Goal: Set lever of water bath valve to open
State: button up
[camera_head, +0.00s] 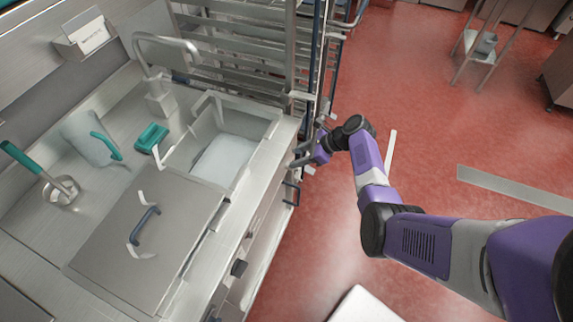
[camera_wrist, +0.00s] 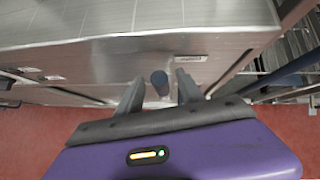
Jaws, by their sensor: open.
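The water bath (camera_head: 235,120) is a metal basin of pale liquid set into the counter. In the wrist view a short dark blue-grey piece (camera_wrist: 160,83), which looks like the valve lever's grip, stands out from the metal front. My gripper (camera_wrist: 159,78) is open, with one finger on each side of this piece. Contact with either finger cannot be made out. In the head view my gripper (camera_head: 302,154) is at the counter's right-hand front, beside the bath. The lever cannot be made out there, and the valve body is hidden.
A dark handle (camera_head: 291,193) and a black knob (camera_head: 238,268) stick out from the counter front. A tall rack (camera_head: 250,45) stands close behind my gripper. A lidded section (camera_head: 150,240) lies beside the bath. The red floor (camera_head: 410,110) to the right is mostly clear.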

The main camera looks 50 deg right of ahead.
jog(key=v, duration=0.7)
jog(key=shift+p, duration=0.4)
dwell(0.3)
